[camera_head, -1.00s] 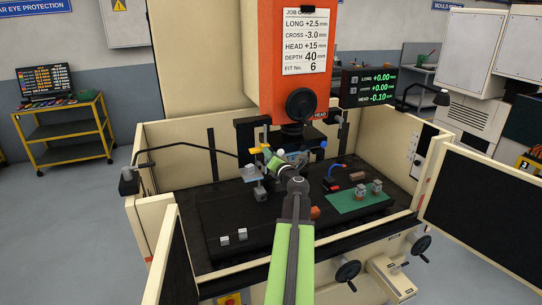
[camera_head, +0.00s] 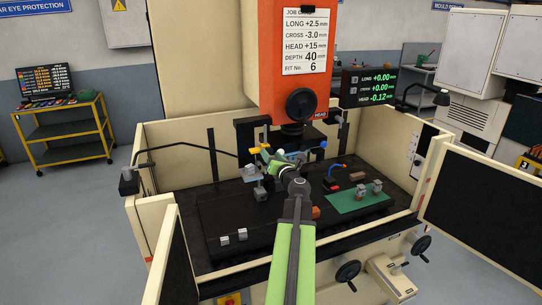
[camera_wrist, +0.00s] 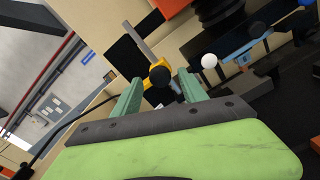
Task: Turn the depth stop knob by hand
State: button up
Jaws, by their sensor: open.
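A round black knob (camera_wrist: 160,76) on a yellow clamp (camera_wrist: 152,62) lies straight ahead between my fingertips in the wrist view. It looks like the depth stop knob, but I see no label. A grey upright bar passes through the clamp. My gripper (camera_wrist: 160,80) is open, one green finger each side of the knob; I cannot tell whether they touch it. In the head view my gripper (camera_head: 272,161) is small, under the machine head, near a yellow part (camera_head: 255,150) and partly hidden by my wrist.
A white ball (camera_wrist: 209,61) and a blue bar (camera_wrist: 250,46) with a dark knob are to the right. The orange machine head (camera_head: 290,60) hangs above. Grey blocks (camera_head: 233,236) and a green mat (camera_head: 358,200) lie on the dark table. Tank walls surround it.

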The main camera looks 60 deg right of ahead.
jog(key=v, duration=0.5)
jog(key=shift+a, duration=0.1)
